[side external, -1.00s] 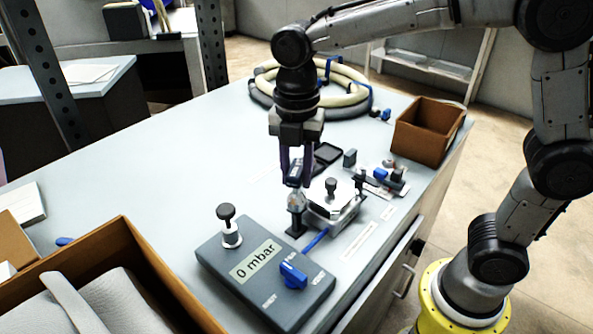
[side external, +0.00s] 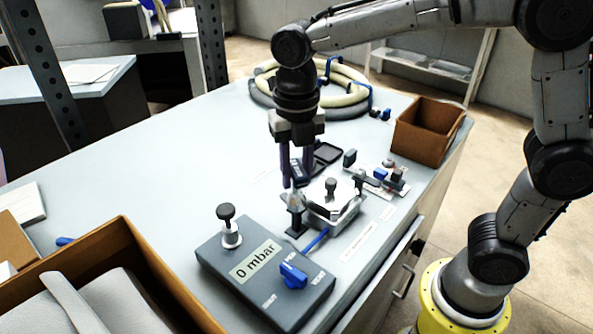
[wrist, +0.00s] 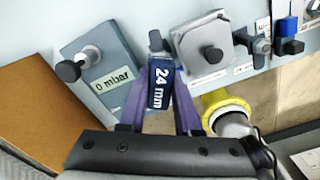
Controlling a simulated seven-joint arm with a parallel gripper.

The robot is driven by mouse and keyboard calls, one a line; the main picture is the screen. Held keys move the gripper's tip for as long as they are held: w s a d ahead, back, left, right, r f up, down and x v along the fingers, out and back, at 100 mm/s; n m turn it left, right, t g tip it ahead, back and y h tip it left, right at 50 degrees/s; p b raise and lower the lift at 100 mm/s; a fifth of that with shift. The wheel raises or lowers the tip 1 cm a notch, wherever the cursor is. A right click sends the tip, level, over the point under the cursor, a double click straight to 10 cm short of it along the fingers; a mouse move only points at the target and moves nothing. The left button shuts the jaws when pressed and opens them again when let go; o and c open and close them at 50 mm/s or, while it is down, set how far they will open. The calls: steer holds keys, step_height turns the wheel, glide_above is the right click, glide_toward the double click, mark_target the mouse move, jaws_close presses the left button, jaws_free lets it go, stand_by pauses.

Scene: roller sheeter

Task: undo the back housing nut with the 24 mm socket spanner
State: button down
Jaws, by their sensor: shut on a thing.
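My gripper (side external: 298,182) is shut on the 24 mm socket spanner, whose dark blue body with the white "24 mm" label shows in the wrist view (wrist: 158,88) between my purple fingers.
A grey box reading "0 mbar" (side external: 256,262), with a blue knob, stands in front. Small clamps (side external: 382,176) and a brown bin (side external: 428,130) lie to the right, coiled hoses (side external: 345,92) behind.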

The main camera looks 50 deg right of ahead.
steer(key=shift+n, duration=1.3)
steer(key=shift+m, duration=0.5)
steer(key=shift+m, duration=0.4)
steer(key=shift+r, duration=0.15)
steer(key=shift+r, duration=1.25)
